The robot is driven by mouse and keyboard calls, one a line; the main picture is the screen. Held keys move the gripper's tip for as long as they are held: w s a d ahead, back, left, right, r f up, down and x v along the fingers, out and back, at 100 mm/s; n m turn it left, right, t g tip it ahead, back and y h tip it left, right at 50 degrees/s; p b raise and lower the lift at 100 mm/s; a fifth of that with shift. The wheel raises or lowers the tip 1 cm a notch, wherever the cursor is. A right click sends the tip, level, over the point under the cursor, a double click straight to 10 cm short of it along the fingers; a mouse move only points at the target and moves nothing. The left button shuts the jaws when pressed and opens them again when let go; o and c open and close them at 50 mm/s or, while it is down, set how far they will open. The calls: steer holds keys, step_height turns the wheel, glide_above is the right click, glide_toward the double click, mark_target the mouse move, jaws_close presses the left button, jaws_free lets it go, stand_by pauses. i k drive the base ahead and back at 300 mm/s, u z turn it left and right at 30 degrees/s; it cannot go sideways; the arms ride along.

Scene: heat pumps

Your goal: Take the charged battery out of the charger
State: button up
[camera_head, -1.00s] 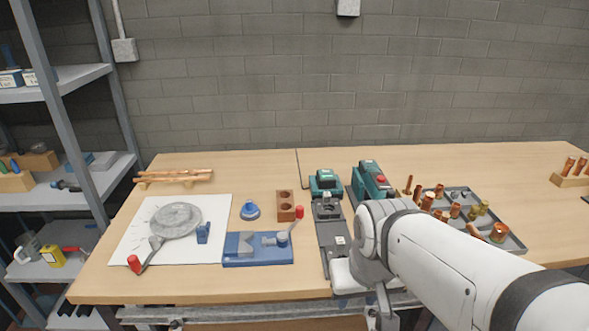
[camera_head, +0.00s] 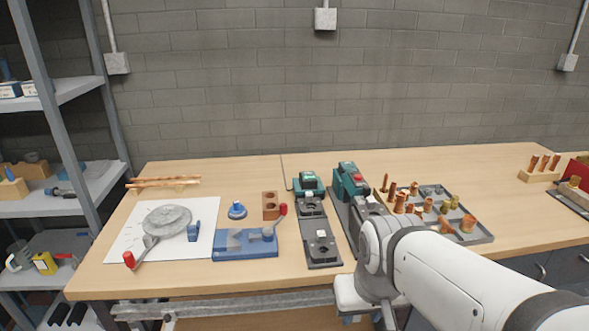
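A teal and black unit with a small green light, which looks like the charger with a battery in it (camera_head: 308,184), stands at the back of the bench. The seam between charger and battery is too small to make out. A dark grey stand with bare pale blocks (camera_head: 320,250) lies just in front of it. Right of it is a larger teal machine with a red button (camera_head: 350,180). My white arm comes in from the lower right, and its wrist hangs at the bench's front edge, well short of the charger. My gripper's fingers do not show.
On the left are a white sheet with a grey disc (camera_head: 168,220), a blue fixture (camera_head: 245,246), a blue round piece (camera_head: 237,210) and a brown block (camera_head: 270,205). A grey tray of copper fittings (camera_head: 478,238) lies right. Shelving (camera_head: 60,130) stands left.

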mark_target(308, 179)
steer(key=i, duration=0.85)
steer(key=u, duration=0.05)
